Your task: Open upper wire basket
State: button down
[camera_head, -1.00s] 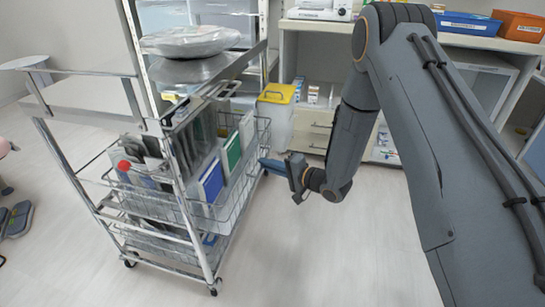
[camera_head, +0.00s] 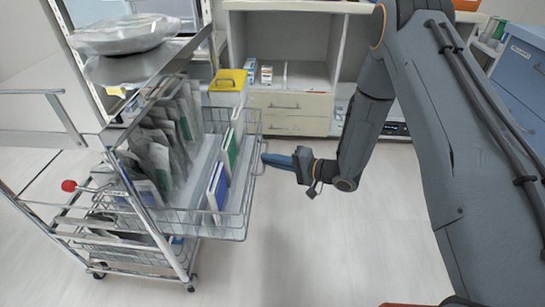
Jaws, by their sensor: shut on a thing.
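The upper wire basket (camera_head: 240,216) sticks out of the right side of the metal cart (camera_head: 160,246), part of it still inside the frame. It holds grey packets (camera_head: 170,135) and upright blue and green folders (camera_head: 217,185). My gripper (camera_head: 268,159) is at the basket's far right end, its blue fingers shut on the basket's rim. The exact contact is small and hard to make out. A lower wire basket (camera_head: 120,255) sits inside the cart below.
Wrapped trays (camera_head: 138,34) lie on the cart's top. A yellow-lidded bin (camera_head: 228,82) stands behind the basket, close to it. A drawer cabinet (camera_head: 290,112) is at the back. The floor (camera_head: 330,240) right of the basket is clear.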

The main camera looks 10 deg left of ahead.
jog(key=shift+s+d+f, duration=0.1)
jog(key=shift+d, duration=0.15)
jog(key=c, duration=1.9)
grip_release()
jog(key=v, duration=0.8)
jog(key=shift+p, duration=0.4)
